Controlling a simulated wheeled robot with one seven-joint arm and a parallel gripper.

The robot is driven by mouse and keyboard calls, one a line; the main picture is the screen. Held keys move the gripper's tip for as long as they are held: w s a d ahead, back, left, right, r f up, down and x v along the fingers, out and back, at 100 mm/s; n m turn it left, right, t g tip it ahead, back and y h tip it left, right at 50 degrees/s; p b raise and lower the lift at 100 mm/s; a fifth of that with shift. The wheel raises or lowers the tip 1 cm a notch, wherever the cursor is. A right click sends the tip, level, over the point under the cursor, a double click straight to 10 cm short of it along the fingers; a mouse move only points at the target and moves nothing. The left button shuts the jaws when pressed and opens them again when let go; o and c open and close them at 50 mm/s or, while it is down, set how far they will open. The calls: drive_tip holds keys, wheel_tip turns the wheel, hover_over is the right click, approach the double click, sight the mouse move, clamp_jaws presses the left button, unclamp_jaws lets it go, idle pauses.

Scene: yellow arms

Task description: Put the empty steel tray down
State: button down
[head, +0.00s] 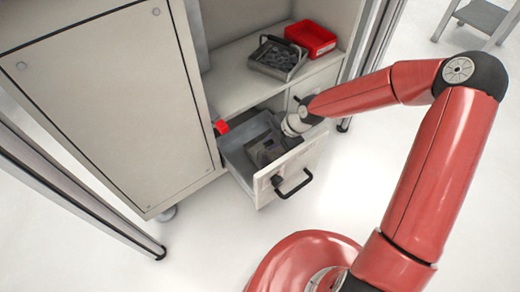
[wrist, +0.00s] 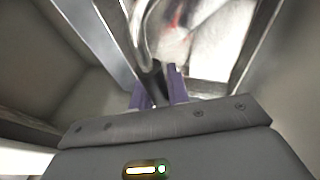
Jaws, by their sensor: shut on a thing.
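My gripper (wrist: 160,92) points down into the open drawer (head: 235,165). In the wrist view its purple fingers are closed around a dark, narrow piece joined to a shiny, curved metal bar. I take this to be the handle of the steel tray (wrist: 142,30). Bright metal edges run beside it. In the head view the gripper (head: 268,152) is low between the drawer walls, and my wrist hides part of the drawer. Whether the tray touches the drawer floor cannot be told.
On the shelf (head: 235,90) above stand a grey tray with dark pieces (head: 278,57) and a red bin (head: 311,38). A small red thing (head: 221,127) shows at the drawer's back left. The drawer front has a black handle (head: 294,185). A closed cabinet door (head: 100,100) is at left.

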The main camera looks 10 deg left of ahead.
sight(255, 150)
wheel_tip(255, 150, down, 2)
drive_tip(key=shift+f, duration=0.25)
drive_tip(key=shift+a+f, duration=0.15)
drive_tip(key=a+b, duration=0.1)
drive_tip(key=a, duration=0.1)
drive_tip(key=a+f, duration=0.1)
drive_tip(key=a, duration=0.1)
drive_tip(key=shift+w+b, duration=0.1)
drive_tip(key=shift+b, duration=0.25)
drive_tip(key=shift+d+f, duration=0.1)
drive_tip(key=c, duration=1.3)
unclamp_jaws()
drive_tip(key=shift+c, duration=0.2)
